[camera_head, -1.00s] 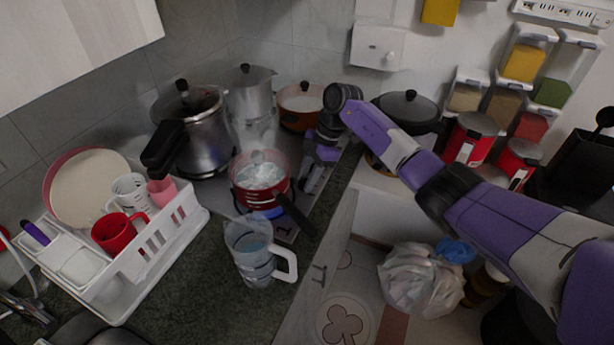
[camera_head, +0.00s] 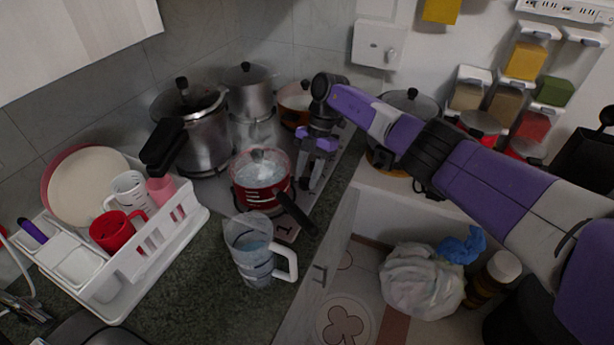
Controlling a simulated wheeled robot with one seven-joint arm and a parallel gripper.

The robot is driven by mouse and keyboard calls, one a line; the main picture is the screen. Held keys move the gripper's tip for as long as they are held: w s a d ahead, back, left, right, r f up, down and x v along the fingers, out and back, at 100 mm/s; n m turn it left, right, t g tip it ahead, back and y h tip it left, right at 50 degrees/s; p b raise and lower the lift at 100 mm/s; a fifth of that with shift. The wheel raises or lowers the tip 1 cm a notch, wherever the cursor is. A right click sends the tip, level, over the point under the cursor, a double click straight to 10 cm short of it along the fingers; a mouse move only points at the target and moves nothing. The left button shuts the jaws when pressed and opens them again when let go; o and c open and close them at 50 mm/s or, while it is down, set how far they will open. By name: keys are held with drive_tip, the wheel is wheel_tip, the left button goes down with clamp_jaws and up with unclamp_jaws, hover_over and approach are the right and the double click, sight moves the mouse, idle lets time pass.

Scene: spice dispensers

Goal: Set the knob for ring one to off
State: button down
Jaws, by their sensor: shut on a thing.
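The stove's front control strip (camera_head: 286,229) runs up and right along the counter edge, with a "1" marked near its lower end. My gripper (camera_head: 306,187) points down over this strip, right of the red pot. Its fingers are shut on a knob, which they mostly hide, so I cannot read its setting. The red pot (camera_head: 262,199) with a glass lid stands on the front ring, its dark handle reaching over the strip. No blue flame shows under it.
A clear pitcher (camera_head: 254,258) stands on the counter in front of the red pot. A pressure cooker (camera_head: 203,140) and a tall metal pot (camera_head: 250,95) stand behind. A white dish rack (camera_head: 118,292) is at left. An orange pot (camera_head: 292,98) is behind my gripper.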

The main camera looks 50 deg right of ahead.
drive_tip(key=c, duration=0.9)
unclamp_jaws()
drive_tip(key=shift+c, duration=0.2)
drive_tip(key=b+v, duration=0.1)
drive_tip(key=v, duration=0.6)
drive_tip(key=shift+r, duration=0.35)
drive_tip(key=shift+w+d, duration=0.1)
drive_tip(key=shift+d, duration=0.05)
